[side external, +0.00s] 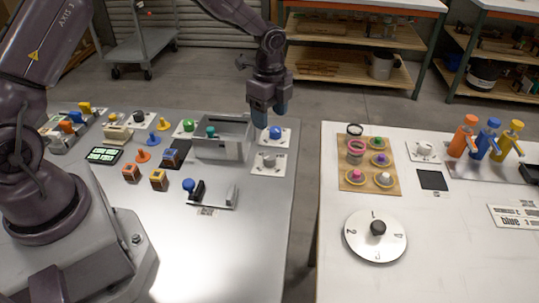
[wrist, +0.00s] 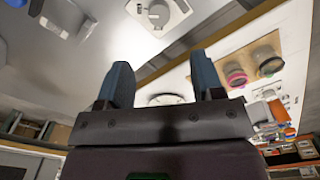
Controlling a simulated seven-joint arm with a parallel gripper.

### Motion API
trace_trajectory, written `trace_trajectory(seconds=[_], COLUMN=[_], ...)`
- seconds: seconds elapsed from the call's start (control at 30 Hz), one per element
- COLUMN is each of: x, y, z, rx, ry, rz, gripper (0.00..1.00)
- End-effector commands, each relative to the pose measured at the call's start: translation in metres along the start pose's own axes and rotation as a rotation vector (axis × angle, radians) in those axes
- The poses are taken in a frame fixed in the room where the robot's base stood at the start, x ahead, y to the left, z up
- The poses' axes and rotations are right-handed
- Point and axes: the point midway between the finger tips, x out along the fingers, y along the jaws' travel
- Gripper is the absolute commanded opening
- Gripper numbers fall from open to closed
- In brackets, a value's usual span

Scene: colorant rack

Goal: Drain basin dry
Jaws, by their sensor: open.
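The grey open-topped basin (side external: 237,152) stands near the right edge of the left table in the side view. A teal-topped part (side external: 210,131) shows at its left side; I cannot tell if it is a plug or a handle. A blue ball knob (side external: 275,132) on a white plate is just right of the basin. A grey knob (side external: 268,160) on another white plate is in front of it. My gripper (side external: 269,108) is open and empty, pointing down above and behind the blue knob. The wrist view shows its two fingers (wrist: 165,85) apart with nothing between them.
Left of the basin are several coloured knobs, blocks and a green-lit display (side external: 104,155). A blue-knobbed lever (side external: 189,185) stands in front. A gap separates the right table, which holds a numbered dial (side external: 362,244), a wooden board (side external: 352,185) and coloured bottles (side external: 487,138).

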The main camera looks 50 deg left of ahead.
Motion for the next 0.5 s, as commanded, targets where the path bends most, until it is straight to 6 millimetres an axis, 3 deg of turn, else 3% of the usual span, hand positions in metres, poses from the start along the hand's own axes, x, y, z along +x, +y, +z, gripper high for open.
trace_trajectory(seconds=[0.17,0.5], x=[0.018,0.087], y=[0.001,0.002], z=[0.0,0.0], rx=[0.011,0.009], ry=[-0.001,0.0], rz=[0.006,0.006], gripper=[0.61,0.61])
